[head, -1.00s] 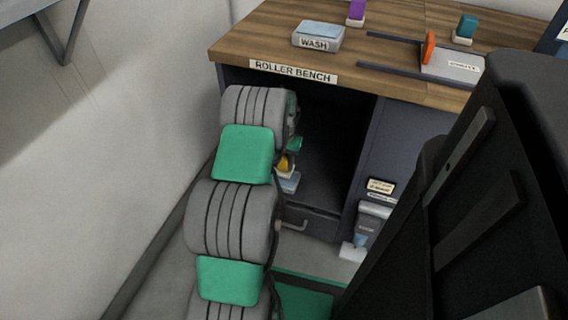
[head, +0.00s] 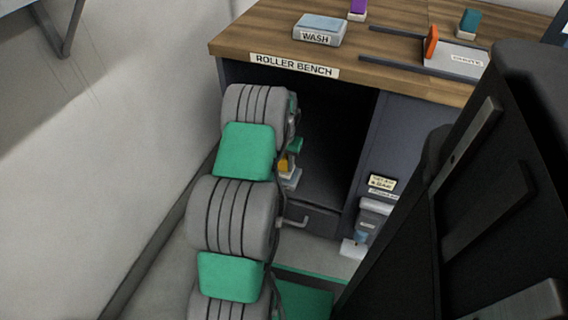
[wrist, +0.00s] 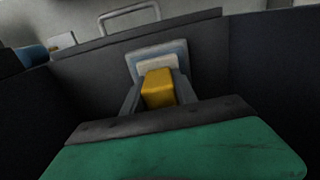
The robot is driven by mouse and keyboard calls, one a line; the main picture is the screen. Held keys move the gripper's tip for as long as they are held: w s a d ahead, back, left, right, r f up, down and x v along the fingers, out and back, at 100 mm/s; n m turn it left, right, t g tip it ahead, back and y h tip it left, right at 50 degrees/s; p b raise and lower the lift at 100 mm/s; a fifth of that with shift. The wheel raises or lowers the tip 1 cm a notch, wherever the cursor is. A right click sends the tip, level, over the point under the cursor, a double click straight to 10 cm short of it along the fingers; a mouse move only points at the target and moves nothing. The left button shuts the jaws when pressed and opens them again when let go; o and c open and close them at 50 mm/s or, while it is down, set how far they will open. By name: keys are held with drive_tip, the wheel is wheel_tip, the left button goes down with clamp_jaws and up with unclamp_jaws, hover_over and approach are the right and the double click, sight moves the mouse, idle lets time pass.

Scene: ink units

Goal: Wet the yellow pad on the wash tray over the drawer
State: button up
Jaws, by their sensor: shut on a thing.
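The yellow pad (head: 283,165) is between the jaws of my gripper (head: 288,170), inside the open bay of the bench. In the wrist view the yellow pad (wrist: 158,88) sits between the two grey fingers of my shut gripper (wrist: 158,97). A small pale blue and white tray (head: 291,184) lies just beyond and below it, above the drawer (head: 312,219). The tray (wrist: 145,54) also shows behind the pad in the wrist view. I cannot tell whether the pad touches the tray. My arm hides part of the bay.
The wooden roller bench top (head: 270,45) overhangs the bay. Another tray marked WASH (head: 319,30) stands on it, with purple (head: 357,8), teal (head: 468,22) and orange (head: 431,42) pieces nearby. The drawer handle (head: 296,223) sticks out. A grey dispenser (head: 371,220) stands right of the bay.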

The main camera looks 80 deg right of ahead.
sight(284, 157)
drive_tip(key=shift+f, duration=0.55)
idle(1.1)
wheel_tip(284, 157, up, 7)
drive_tip(key=p, duration=0.4)
drive_tip(key=shift+r+p, duration=0.1)
drive_tip(key=shift+p, duration=0.3)
idle(0.5)
